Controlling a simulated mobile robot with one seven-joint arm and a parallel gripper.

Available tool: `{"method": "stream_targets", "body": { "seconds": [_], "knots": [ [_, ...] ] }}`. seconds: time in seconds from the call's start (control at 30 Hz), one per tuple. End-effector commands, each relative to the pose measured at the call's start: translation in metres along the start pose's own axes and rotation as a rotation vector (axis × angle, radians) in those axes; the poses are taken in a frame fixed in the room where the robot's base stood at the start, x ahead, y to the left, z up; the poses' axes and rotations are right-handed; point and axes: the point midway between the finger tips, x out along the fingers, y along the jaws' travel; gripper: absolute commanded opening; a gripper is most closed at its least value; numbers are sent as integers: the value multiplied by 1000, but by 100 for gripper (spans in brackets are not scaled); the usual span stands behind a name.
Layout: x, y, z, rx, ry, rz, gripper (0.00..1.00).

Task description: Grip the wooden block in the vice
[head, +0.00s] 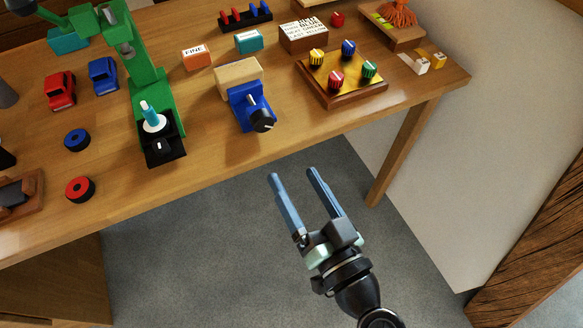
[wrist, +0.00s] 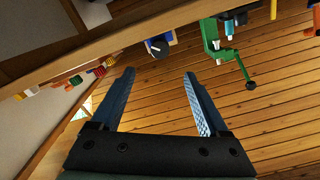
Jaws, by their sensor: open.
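The blue vice (head: 250,108) stands near the front edge of the table, with a black round knob (head: 262,121) facing the edge. The pale wooden block (head: 238,74) is at the vice's far side; I cannot tell whether it is clamped. In the wrist view the vice's blue body (wrist: 161,43) shows small at the top, and the block is hard to make out there. My gripper (head: 292,174) is open and empty, in front of the table's edge and below and to the right of the vice. Its two blue fingers also show in the wrist view (wrist: 158,72).
A green press (head: 146,82) stands left of the vice. A board with coloured knobs (head: 342,80) is to its right. Orange (head: 196,57) and teal (head: 249,40) boxes lie behind. Toy cars and red and blue rings are at left. The wooden table's (head: 215,150) front edge is close.

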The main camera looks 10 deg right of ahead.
Motion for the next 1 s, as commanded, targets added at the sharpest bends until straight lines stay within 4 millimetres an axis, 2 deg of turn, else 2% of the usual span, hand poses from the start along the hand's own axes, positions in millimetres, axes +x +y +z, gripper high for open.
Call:
{"method": "stream_targets", "body": {
  "seconds": [0.33, 0.6, 0.77, 0.87, 1.0],
  "knots": [
    [0, 0, 0, -24, 0, 0, 78],
    [4, 0, 1, -373, 0, 0, 78],
    [7, 0, 1, -508, 1, -1, 78],
    [14, 0, 1, -527, 2, -2, 78],
    [35, -1, 0, -527, 2, -4, 78]
  ]
}}
